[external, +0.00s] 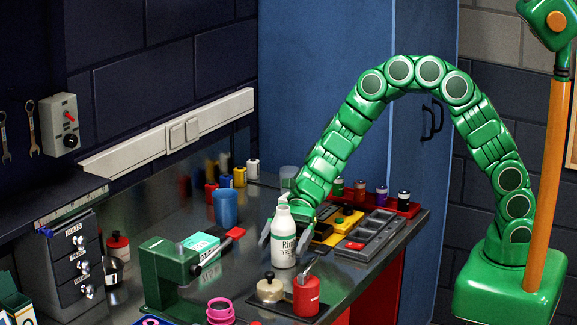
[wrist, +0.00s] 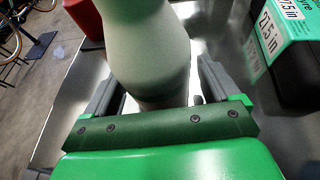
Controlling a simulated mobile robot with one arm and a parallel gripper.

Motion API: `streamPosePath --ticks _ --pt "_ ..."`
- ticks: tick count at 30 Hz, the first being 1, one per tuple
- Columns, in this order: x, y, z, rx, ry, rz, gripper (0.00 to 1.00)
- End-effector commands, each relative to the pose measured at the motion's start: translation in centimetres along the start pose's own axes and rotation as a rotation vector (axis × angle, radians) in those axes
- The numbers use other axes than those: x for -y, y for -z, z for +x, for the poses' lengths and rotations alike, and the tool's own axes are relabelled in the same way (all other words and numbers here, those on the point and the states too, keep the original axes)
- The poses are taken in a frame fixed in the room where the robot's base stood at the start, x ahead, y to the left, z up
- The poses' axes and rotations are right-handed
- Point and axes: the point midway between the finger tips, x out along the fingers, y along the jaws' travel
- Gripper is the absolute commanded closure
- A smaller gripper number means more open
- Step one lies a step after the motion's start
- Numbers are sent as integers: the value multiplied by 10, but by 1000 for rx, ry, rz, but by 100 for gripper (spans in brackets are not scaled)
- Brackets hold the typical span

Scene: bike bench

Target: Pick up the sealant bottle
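The sealant bottle (external: 284,243) is white with a dark-lettered label and a green band. It stands upright near the front middle of the bench. In the wrist view the bottle (wrist: 150,55) fills the top centre, its near side between the two grey fingers. In the wrist view my gripper (wrist: 160,85) looks open, with a narrow gap beside the bottle at the right finger. Contact on the left is unclear.
A red can (external: 306,295) and a beige pot stand on a dark tray just in front. A green vise (external: 165,272) and a teal box (external: 203,245) are to the left. A blue cup (external: 225,207) stands behind; a grey tray (external: 370,237) lies to the right.

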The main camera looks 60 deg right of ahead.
Motion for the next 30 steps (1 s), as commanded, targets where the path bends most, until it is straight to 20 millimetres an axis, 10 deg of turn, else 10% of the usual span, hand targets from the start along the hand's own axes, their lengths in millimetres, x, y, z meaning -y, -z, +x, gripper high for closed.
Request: streamPosePath --ticks 12,30 --pt "0 0 0 0 0 0 73" --pt "0 -9 -4 0 1 -2 73"
